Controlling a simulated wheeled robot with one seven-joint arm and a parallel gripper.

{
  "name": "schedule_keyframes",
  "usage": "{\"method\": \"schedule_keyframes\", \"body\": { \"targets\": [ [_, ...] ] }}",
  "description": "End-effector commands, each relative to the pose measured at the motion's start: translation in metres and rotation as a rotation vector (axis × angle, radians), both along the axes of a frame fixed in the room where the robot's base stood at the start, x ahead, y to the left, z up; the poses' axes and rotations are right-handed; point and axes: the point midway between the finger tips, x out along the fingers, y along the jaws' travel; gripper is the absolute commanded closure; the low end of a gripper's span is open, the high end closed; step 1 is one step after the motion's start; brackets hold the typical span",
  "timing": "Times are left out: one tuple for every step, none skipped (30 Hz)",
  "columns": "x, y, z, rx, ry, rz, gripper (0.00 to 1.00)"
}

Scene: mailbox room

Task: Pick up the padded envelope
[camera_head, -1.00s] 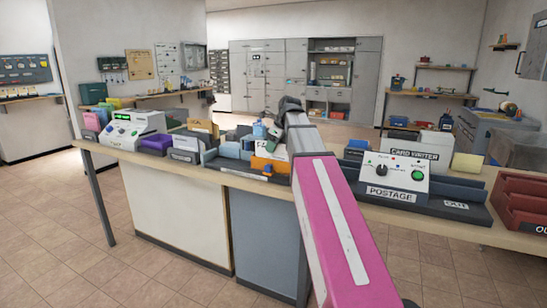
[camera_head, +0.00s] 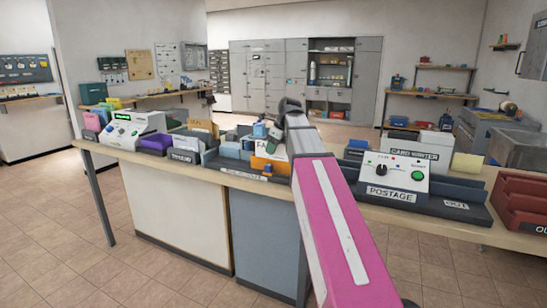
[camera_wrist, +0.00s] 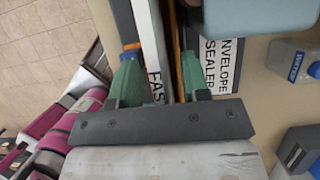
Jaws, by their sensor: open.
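My gripper (camera_wrist: 160,72) is open, with its two green fingers pointing down between upright items on the counter. A thin orange-yellow edge (camera_wrist: 179,78) stands between the fingers, close to the right one; it may be the padded envelope, but I cannot tell for sure. A white panel lettered "FAS" (camera_wrist: 154,84) also lies between the fingers, near the left one. In the head view, an orange item (camera_head: 262,164) stands at this spot, partly behind my arm. The fingertips are hidden there.
An envelope sealer label (camera_wrist: 222,65) is right of the fingers in the wrist view. A postage machine (camera_head: 402,177) stands right of my arm. Sorting trays and a white-and-green machine (camera_head: 132,128) crowd the counter's left. Floor (camera_head: 150,265) is clear in front.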

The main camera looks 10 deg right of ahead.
Motion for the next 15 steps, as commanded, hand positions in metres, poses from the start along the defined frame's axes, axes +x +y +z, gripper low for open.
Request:
{"method": "schedule_keyframes", "body": {
  "targets": [
    [0.0, 0.0, 0.0, 0.0, 0.0, 0.0, 0.57],
    [0.0, 0.0, 0.0, 0.0, 0.0, 0.0, 0.64],
    [0.0, 0.0, 0.0, 0.0, 0.0, 0.0, 0.77],
    [0.0, 0.0, 0.0, 0.0, 0.0, 0.0, 0.87],
    [0.0, 0.0, 0.0, 0.0, 0.0, 0.0, 0.96],
    [0.0, 0.0, 0.0, 0.0, 0.0, 0.0, 1.0],
    [0.0, 0.0, 0.0, 0.0, 0.0, 0.0, 1.0],
    [0.0, 0.0, 0.0, 0.0, 0.0, 0.0, 1.0],
    [0.0, 0.0, 0.0, 0.0, 0.0, 0.0, 1.0],
    [0.0, 0.0, 0.0, 0.0, 0.0, 0.0, 1.0],
    [0.0, 0.0, 0.0, 0.0, 0.0, 0.0, 1.0],
    [0.0, 0.0, 0.0, 0.0, 0.0, 0.0, 1.0],
    [0.0, 0.0, 0.0, 0.0, 0.0, 0.0, 1.0],
    [0.0, 0.0, 0.0001, 0.0, 0.0, 0.0, 1.0],
    [0.0001, 0.0, 0.0006, 0.0, 0.0, 0.0, 1.0]
  ]
}}
